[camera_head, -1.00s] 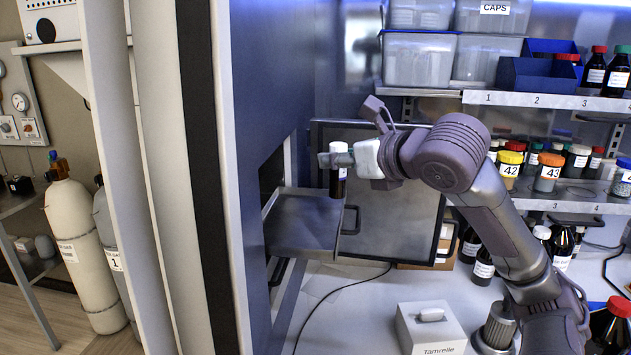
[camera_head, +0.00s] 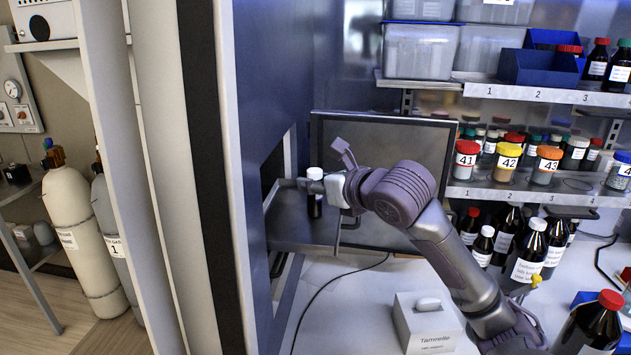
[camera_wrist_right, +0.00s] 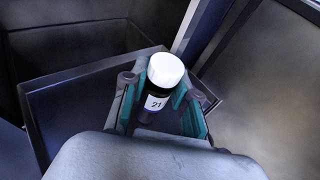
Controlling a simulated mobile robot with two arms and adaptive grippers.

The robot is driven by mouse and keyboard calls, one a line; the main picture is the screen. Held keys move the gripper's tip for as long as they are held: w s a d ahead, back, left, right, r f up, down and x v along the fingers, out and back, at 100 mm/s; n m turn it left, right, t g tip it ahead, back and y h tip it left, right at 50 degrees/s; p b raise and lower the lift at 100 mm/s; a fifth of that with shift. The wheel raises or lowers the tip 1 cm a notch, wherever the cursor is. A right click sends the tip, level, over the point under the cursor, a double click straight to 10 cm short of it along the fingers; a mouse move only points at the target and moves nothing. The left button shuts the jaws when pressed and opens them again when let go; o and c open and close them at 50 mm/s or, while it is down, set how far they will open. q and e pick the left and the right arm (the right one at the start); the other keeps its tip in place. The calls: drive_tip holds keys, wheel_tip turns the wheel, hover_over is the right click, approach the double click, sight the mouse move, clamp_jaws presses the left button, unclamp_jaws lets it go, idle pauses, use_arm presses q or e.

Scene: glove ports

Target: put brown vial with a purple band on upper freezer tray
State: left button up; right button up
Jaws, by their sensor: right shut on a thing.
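My right gripper (camera_head: 306,186) is shut on a dark brown vial (camera_head: 315,208) with a white cap. In the right wrist view the vial (camera_wrist_right: 158,98) stands upright between the fingers (camera_wrist_right: 160,92), and its label reads 21. A purple band cannot be made out clearly. The vial is over the pulled-out metal freezer tray (camera_head: 290,229), which also shows in the right wrist view (camera_wrist_right: 62,100). Whether the vial's base touches the tray is hidden. My left gripper is not in view.
A grey open door panel (camera_head: 400,142) stands behind my right arm. The freezer's wall and opening edge (camera_head: 285,165) are close on the left. Shelves with numbered bottles stand at the right, and a white Tamrelle box (camera_head: 428,325) is on the bench below.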

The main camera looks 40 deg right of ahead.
drive_tip(key=shift+f, duration=0.15)
drive_tip(key=o, duration=0.6)
drive_tip(key=shift+c, duration=0.2)
drive_tip(key=o, duration=0.4)
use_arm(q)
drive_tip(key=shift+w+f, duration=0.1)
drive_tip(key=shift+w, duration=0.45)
use_arm(e)
drive_tip(key=shift+r, duration=0.3)
use_arm(q)
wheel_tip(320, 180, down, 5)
drive_tip(key=b, duration=0.5)
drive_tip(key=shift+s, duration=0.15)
use_arm(e)
drive_tip(key=v, duration=1.2)
drive_tip(key=shift+f, duration=0.1)
